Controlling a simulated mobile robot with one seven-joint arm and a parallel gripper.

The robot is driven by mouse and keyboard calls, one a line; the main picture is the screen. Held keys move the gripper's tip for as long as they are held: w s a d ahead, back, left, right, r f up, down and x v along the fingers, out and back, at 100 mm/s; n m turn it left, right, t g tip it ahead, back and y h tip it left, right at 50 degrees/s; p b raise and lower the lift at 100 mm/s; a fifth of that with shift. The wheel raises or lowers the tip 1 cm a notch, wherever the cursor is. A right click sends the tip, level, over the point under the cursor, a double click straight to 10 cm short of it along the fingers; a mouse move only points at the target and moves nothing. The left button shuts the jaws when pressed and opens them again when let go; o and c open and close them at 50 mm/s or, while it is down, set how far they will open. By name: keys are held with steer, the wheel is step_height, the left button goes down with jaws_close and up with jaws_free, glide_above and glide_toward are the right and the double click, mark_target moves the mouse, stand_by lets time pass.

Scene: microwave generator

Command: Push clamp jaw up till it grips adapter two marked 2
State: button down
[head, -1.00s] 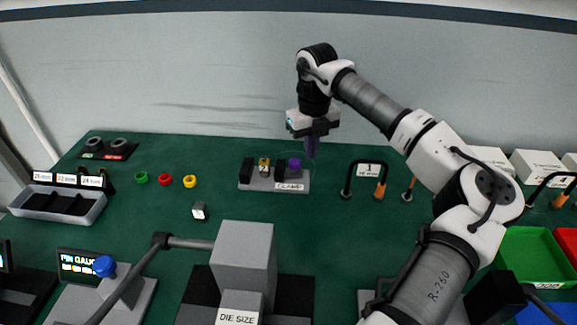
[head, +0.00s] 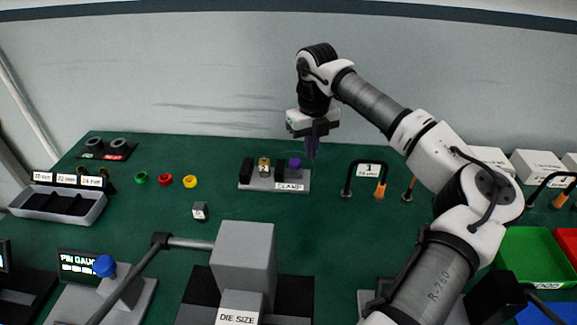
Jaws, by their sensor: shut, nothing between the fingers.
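The grey clamp base (head: 262,184) with its CLAMP label sits at the back middle of the green bench. The gold adapter marked 2 (head: 264,166) stands on it between a black block (head: 247,171) at the left and the black jaw (head: 280,172). I cannot tell whether the jaw touches the adapter. A purple knob (head: 295,163) is right of the jaw. My gripper (head: 312,153) points down, shut and empty, above and just right of the purple knob. The gap between them is hard to judge.
A black handled stand marked 1 (head: 367,170) is right of the clamp. A grey DIE SIZE block (head: 244,255) stands in front. The bench between block and clamp is clear.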

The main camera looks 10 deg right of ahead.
mark_target(298, 161)
steer(key=shift+f, duration=0.1)
steer(key=shift+f+b, duration=1.75)
steer(key=shift+f, duration=0.7)
steer(key=shift+w+a+r, duration=0.1)
steer(key=shift+w+a, duration=0.1)
steer(key=shift+a, duration=0.8)
steer(key=shift+w+a, duration=0.2)
steer(key=shift+a, duration=0.8)
stand_by(1.4)
steer(key=shift+d, duration=0.45)
steer(key=shift+s+d+r, duration=0.1)
steer(key=shift+d+r+p, duration=0.1)
steer(key=shift+r+p, duration=2.1)
steer(key=shift+r, duration=1.7)
